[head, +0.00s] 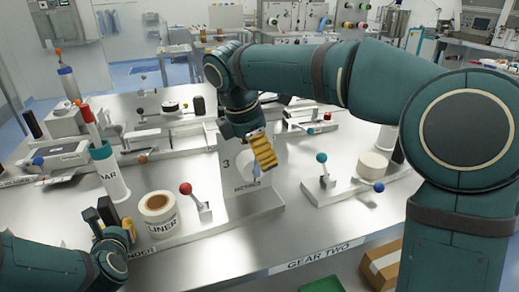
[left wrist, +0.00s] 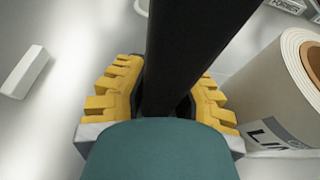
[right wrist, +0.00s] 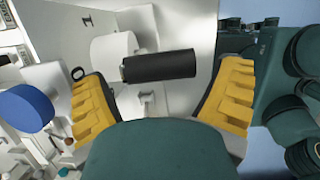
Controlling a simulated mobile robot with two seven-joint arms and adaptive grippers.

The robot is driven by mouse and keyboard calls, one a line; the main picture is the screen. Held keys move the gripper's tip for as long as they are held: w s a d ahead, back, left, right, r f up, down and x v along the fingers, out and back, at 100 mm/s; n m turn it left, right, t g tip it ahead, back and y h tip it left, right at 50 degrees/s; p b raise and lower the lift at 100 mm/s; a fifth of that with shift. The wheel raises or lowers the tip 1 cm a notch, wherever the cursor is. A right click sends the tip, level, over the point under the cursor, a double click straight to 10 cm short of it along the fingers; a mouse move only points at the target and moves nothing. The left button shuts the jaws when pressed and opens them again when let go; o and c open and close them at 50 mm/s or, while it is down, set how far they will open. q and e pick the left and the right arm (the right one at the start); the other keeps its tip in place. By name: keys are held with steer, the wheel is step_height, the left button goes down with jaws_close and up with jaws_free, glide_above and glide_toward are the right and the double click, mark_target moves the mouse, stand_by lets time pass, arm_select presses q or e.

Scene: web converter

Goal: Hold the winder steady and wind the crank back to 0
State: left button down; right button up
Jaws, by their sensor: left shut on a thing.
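The winder's base, lettered "…NDER" (head: 140,253), lies along the front of the steel bench. Its upright grey panel (head: 240,203) shows "3" and "METRES". My left gripper (head: 117,238) is shut on a black upright post (head: 107,212) at the base's left end; the post (left wrist: 185,50) fills the gap between the yellow fingers in the left wrist view. My right gripper (head: 262,150) is in front of the panel, open. In the right wrist view, a black cylindrical crank handle (right wrist: 160,67) lies between its spread fingers, with clearance on both sides. My right gripper hides the crank in the head view.
A LINER roll (head: 157,213) and a red-knobbed lever (head: 195,200) stand between post and panel. A white cylinder with red-topped stick (head: 107,172) is behind the left gripper. Teal-knobbed (head: 322,160) and blue-knobbed (head: 376,186) levers stand right of the panel.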

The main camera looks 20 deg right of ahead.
steer(key=shift+d, duration=0.2)
steer(key=shift+w+d, duration=0.1)
steer(key=shift+d, duration=0.5)
steer(key=w+d+f+g+y, duration=0.1)
steer(key=d+f+y, duration=0.75)
steer(key=y, duration=0.85)
steer(key=w+d+r+m+t+h, duration=0.1)
steer(key=d+m+t, duration=0.1)
steer(key=d, duration=0.5)
steer(key=w+d+r+m+t+h, duration=0.2)
steer(key=d+m, duration=0.2)
steer(key=d, duration=0.3)
steer(key=w+d+r+m+t+h, duration=0.1)
steer(key=w+d+m+t+h, duration=0.1)
steer(key=d, duration=0.5)
steer(key=shift+w+d+r+m+t, duration=0.25)
steer(key=shift+m+t, duration=0.25)
steer(key=shift+m, duration=0.5)
